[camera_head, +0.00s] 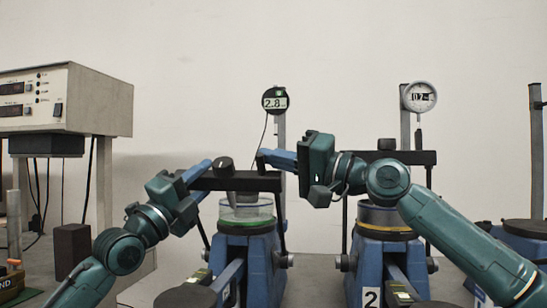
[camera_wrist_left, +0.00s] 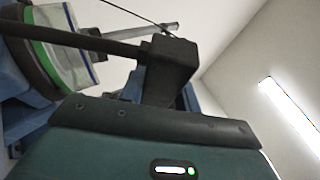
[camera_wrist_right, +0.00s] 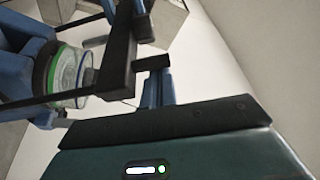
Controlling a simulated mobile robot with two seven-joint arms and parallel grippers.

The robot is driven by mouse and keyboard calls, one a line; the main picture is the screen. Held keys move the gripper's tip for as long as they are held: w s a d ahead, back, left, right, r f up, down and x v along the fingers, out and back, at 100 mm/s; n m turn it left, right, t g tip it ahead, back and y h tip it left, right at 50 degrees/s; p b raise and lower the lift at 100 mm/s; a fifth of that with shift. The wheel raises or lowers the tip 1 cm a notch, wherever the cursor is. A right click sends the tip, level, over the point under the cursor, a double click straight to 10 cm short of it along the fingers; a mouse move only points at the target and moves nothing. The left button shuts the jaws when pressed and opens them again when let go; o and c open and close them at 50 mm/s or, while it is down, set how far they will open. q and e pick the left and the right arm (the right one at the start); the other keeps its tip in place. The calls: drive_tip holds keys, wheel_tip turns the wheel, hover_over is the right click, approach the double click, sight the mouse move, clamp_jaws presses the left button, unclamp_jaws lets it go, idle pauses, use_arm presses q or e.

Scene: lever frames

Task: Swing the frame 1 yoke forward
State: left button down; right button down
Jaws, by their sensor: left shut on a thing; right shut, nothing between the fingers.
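The frame 1 yoke (camera_head: 240,183) is a black crossbar above a clear dish with a green ring (camera_head: 246,216), on the blue left frame (camera_head: 262,260). My left gripper (camera_head: 204,168) is shut on the yoke at its left end, which shows as a dark block in the left wrist view (camera_wrist_left: 172,68). My right gripper (camera_head: 264,157) is shut and empty by the yoke's right end. In the right wrist view, its blue fingers (camera_wrist_right: 157,88) are close to the black yoke (camera_wrist_right: 119,45); I cannot tell whether they touch. Side rods run down from the bar.
Frame 2 (camera_head: 369,298) stands to the right with its own black yoke (camera_head: 412,157) and dial gauge (camera_head: 420,97), behind my right arm. An instrument box (camera_head: 60,98) is at left. Another frame (camera_head: 525,235) is at far right.

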use_arm(q)
drive_tip(key=shift+w+a+r, duration=0.1)
drive_tip(key=shift+a, duration=0.1)
use_arm(e)
drive_tip(key=shift+s+a+f+n, duration=0.45)
drive_tip(key=shift+s+f, duration=0.1)
drive_tip(key=shift+s, duration=0.1)
use_arm(q)
drive_tip(key=c, duration=1.5)
unclamp_jaws()
drive_tip(key=shift+o, duration=0.9)
drive_tip(key=shift+d, duration=0.15)
use_arm(e)
drive_tip(key=shift+d, duration=0.1)
use_arm(q)
drive_tip(key=shift+o, duration=1.4)
use_arm(e)
drive_tip(key=shift+w+d+r, duration=0.1)
drive_tip(key=shift+d+r, duration=0.05)
